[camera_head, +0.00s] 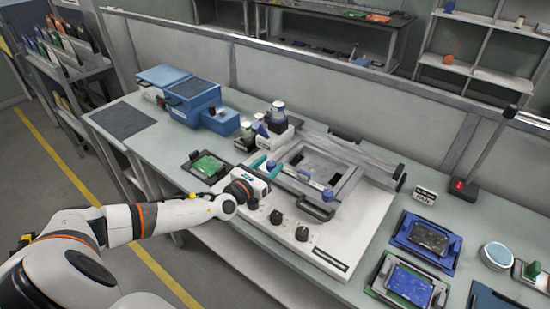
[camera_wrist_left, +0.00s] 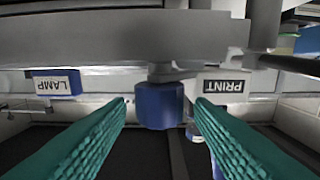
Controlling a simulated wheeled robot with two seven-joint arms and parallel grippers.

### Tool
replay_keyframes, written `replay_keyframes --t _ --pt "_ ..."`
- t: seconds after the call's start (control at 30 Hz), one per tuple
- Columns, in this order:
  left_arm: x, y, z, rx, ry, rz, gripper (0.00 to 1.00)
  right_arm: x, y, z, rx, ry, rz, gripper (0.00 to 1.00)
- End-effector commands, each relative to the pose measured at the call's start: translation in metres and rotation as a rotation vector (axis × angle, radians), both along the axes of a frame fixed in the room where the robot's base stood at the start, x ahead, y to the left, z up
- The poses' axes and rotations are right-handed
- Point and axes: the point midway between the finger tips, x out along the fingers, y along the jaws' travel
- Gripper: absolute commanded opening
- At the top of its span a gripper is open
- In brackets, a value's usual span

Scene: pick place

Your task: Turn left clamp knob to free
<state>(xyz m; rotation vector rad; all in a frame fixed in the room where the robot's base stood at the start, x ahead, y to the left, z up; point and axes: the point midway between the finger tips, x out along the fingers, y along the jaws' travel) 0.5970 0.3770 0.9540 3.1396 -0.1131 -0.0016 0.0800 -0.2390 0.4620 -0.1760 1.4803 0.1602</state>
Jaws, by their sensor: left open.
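The left clamp knob (camera_head: 271,165) is a small blue knob at the left end of the frame of a white bench machine (camera_head: 345,238). In the left wrist view the blue knob (camera_wrist_left: 158,106) hangs below a grey bracket, between the fingers. My left gripper (camera_head: 265,168) has teal fingers, open on either side of the knob. In the wrist view the left gripper (camera_wrist_left: 160,110) shows gaps between both fingers and the knob. Another blue knob (camera_head: 327,195) is farther right on the machine. My right gripper is out of view.
Black dials (camera_head: 276,217) line the machine's front, and a black handle (camera_head: 315,209) sticks out of its frame. Bottles (camera_head: 277,112) stand behind. A green board in a black tray (camera_head: 205,165) lies left. Blue trays (camera_head: 428,240) lie right. LAMP (camera_wrist_left: 57,83) and PRINT (camera_wrist_left: 224,86) labels appear upside down.

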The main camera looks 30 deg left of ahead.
Motion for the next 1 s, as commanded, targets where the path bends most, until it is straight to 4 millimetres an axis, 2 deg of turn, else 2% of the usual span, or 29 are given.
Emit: replay_keyframes --t 0.1,0.2,0.57,0.87,1.0 --pt "0.018 -0.002 0.000 -0.002 -0.002 0.001 0.48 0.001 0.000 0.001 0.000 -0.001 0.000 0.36" --pt "0.027 -0.002 0.000 0.000 -0.002 0.001 0.48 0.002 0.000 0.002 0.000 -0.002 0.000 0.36" --pt "0.033 -0.002 0.000 0.000 0.000 0.000 0.48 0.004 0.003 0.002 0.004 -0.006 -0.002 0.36" --pt "0.032 -0.002 0.000 0.000 0.000 0.001 0.04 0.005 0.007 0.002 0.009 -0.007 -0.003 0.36" --pt "0.032 -0.002 0.001 0.000 -0.001 0.006 0.04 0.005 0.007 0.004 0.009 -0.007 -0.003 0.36"
